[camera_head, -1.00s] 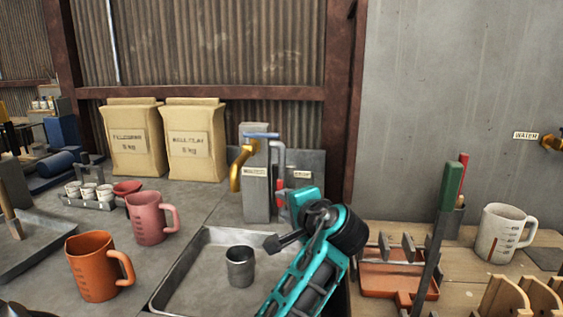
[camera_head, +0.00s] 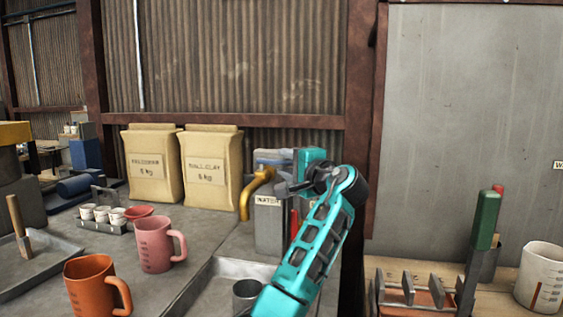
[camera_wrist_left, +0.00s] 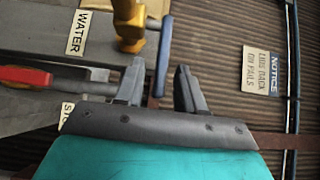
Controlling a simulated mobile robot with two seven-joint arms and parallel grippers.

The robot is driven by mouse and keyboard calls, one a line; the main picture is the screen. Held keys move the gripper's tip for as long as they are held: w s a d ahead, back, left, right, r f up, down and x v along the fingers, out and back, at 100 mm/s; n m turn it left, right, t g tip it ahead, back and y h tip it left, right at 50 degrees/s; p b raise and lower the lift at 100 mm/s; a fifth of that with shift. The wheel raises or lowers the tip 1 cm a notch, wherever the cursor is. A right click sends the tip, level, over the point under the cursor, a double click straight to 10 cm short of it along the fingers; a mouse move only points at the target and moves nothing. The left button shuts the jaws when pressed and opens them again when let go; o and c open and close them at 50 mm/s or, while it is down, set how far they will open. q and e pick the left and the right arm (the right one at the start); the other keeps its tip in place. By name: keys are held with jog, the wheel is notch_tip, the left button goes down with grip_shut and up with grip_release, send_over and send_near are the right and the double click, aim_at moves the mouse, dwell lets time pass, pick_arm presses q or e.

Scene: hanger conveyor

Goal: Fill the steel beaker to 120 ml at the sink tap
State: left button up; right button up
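The steel beaker (camera_head: 246,292) stands in the sink at the bottom of the head view, partly hidden by my left arm. The brass tap (camera_head: 256,190) rises on a grey post labelled WATER, with a blue lever (camera_head: 272,155) on top. My left gripper (camera_head: 284,188) is in front of the post, beside the tap. In the left wrist view its two fingers are apart with nothing held. There the blue lever (camera_wrist_left: 163,58) shows between the fingers; I cannot tell its depth. The brass tap (camera_wrist_left: 130,28) is just beyond. My right gripper is not in view.
A red lever (camera_wrist_left: 25,76) is at the left of the wrist view. A pink jug (camera_head: 155,243) and an orange jug (camera_head: 92,286) stand left of the sink (camera_head: 232,268). Two paper sacks (camera_head: 152,165) stand behind. A white jug (camera_head: 541,275) stands at far right.

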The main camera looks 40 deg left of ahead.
pick_arm(q)
jog(key=shift+x, duration=1.45)
jog(key=shift+c, duration=0.2)
grip_shut()
